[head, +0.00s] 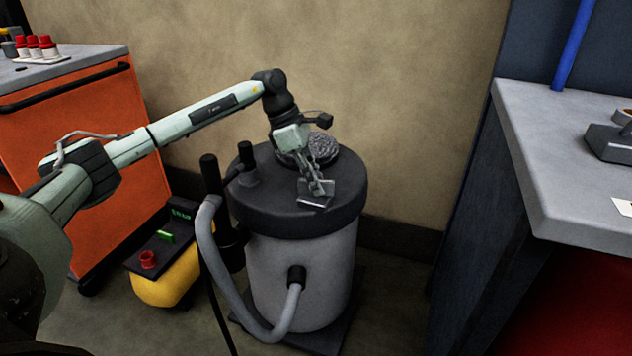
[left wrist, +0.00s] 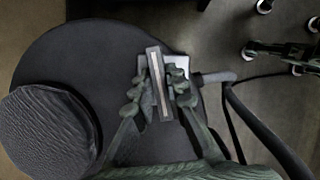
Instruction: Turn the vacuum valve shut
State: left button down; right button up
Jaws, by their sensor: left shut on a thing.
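The vacuum valve's handle looks like a grey flat bar with a paler stripe (left wrist: 160,84), on top of the dark-lidded drum (head: 335,215). My left gripper (head: 317,187) reaches down over the lid, its fingers on either side of the bar. The left wrist view also shows the left gripper (left wrist: 158,100) closed on the bar. In the head view the handle (head: 314,203) shows as a small grey plate at the fingertips, near the lid's front. The fingers hide part of the valve body. My right gripper is in neither view.
A round ribbed dark pad (left wrist: 45,130) sits on the lid behind the gripper. A grey hose (head: 215,270) loops down the drum's left side. A yellow pump unit (head: 165,285) and orange cabinet (head: 110,160) stand left. A grey bench (head: 545,150) stands right.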

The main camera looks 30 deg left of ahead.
pick_arm(q)
jog(key=shift+m+g, duration=0.4)
jog(key=shift+m, duration=0.8)
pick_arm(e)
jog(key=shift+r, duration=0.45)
pick_arm(q)
jog(key=c, duration=1.5)
grip_release()
jog(key=shift+c, duration=0.2)
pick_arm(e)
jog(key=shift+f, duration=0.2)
pick_arm(q)
jog(key=shift+r, duration=0.1)
jog(key=v, duration=1.1)
jog(key=shift+a+r, duration=0.3)
jog(key=shift+a, duration=0.05)
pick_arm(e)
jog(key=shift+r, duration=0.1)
